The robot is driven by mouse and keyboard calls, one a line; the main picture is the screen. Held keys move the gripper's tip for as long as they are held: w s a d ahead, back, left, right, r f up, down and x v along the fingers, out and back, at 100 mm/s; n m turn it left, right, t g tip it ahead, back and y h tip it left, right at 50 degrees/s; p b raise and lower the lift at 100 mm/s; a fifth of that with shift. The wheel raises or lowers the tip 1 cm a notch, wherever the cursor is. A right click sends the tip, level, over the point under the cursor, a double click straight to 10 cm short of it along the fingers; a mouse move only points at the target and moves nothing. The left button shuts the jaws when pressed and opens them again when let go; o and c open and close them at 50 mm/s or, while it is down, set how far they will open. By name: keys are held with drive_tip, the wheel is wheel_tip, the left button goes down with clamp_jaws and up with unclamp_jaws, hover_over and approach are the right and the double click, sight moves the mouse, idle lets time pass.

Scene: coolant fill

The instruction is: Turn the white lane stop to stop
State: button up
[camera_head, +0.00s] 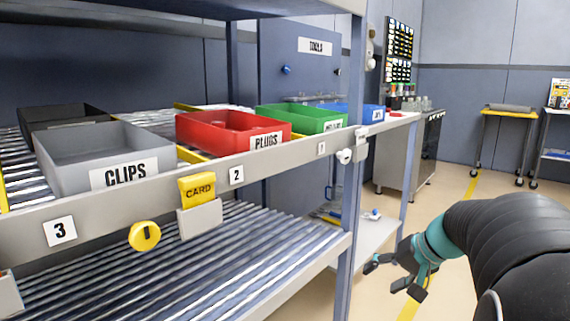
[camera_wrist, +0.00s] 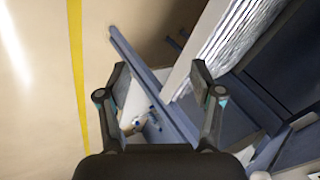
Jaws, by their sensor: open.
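The white lane stop (camera_head: 344,156) is a small white knob on the front rail of the rack, at the right end near the upright post and the "1" label. Which way it is turned is too small to tell. My gripper (camera_head: 392,278) is open and empty, below and to the right of the white lane stop and clear of the rack. In the wrist view my open gripper (camera_wrist: 160,75) has nothing between its fingertips but floor and rack frame behind. I cannot make out the white lane stop in the wrist view.
A yellow knob (camera_head: 145,236) and a yellow card in a holder (camera_head: 199,222) sit on the same rail. Grey CLIPS (camera_head: 105,155), red PLUGS (camera_head: 232,132) and green (camera_head: 300,117) bins stand on the rollers above. A rack post (camera_head: 350,220) stands left of my gripper. Floor on the right is open.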

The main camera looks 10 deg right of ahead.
drive_tip(key=w+d+r+n+t+y, duration=0.2)
drive_tip(key=w+d+r+t, duration=0.15)
drive_tip(key=w+d, duration=0.25)
drive_tip(key=n+t+y, duration=0.4)
drive_tip(key=n+t, duration=0.1)
drive_tip(key=n, duration=0.6)
approach(348, 155)
drive_tip(key=x, duration=0.9)
drive_tip(key=shift+w+a+p, duration=0.1)
drive_tip(key=shift+w+p, duration=0.1)
drive_tip(key=shift+p, duration=0.15)
clamp_jaws()
